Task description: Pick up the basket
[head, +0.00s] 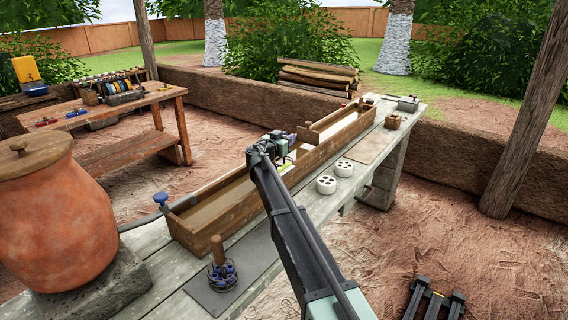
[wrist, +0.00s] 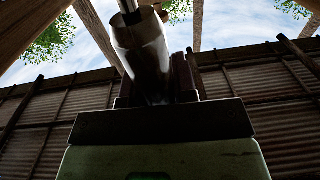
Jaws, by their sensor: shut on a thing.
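What looks like the basket (head: 222,275), a small dark wire holder with blue parts and an upright wooden handle, stands on a grey mat (head: 250,262) at the near end of the bench. My gripper (head: 290,137) is well away from it, over the middle of the long wooden trough (head: 190,236). In the wrist view my gripper (wrist: 152,85) is shut on a brown, shiny cylindrical handle (wrist: 142,45) with a thin rod running from its far end. What the rod joins is not visible.
A lidded clay jar (head: 55,220) stands at the left. White perforated blocks (head: 326,185) sit beside the trough. A side table (head: 100,112) holds tools at the back left. A wooden post (head: 525,110) stands at the right.

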